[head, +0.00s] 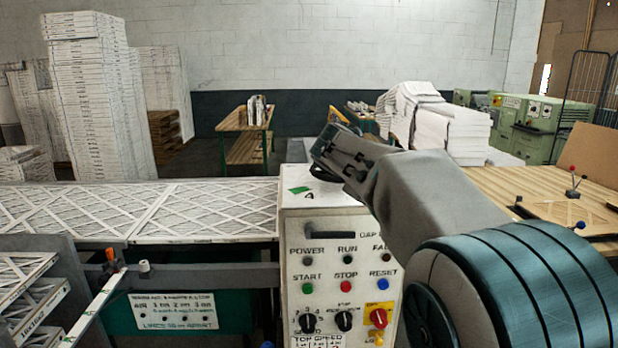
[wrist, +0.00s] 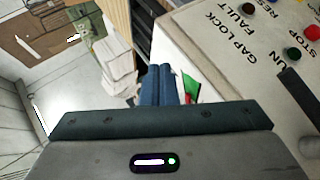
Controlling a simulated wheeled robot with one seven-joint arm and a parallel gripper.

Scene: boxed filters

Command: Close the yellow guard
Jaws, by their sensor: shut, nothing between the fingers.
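A small yellow switch housing (head: 379,316) with a red part on its face sits at the lower right of the control panel (head: 330,240) in the head view. It looks like the yellow guard, but I cannot tell how far open it is. A small yellow piece shows just below it, near the picture's edge. My gripper (head: 322,168) is above the top of the control box, up and left of the yellow housing and apart from it. In the wrist view its two fingers (wrist: 162,84) are together and empty. The yellow guard does not show in the wrist view.
A black handle (head: 343,228) sticks out above the panel's lamps, buttons and black knobs. A conveyor with white filters (head: 205,210) lies to the left. A wooden table (head: 540,190) stands to the right. My arm covers the panel's right edge.

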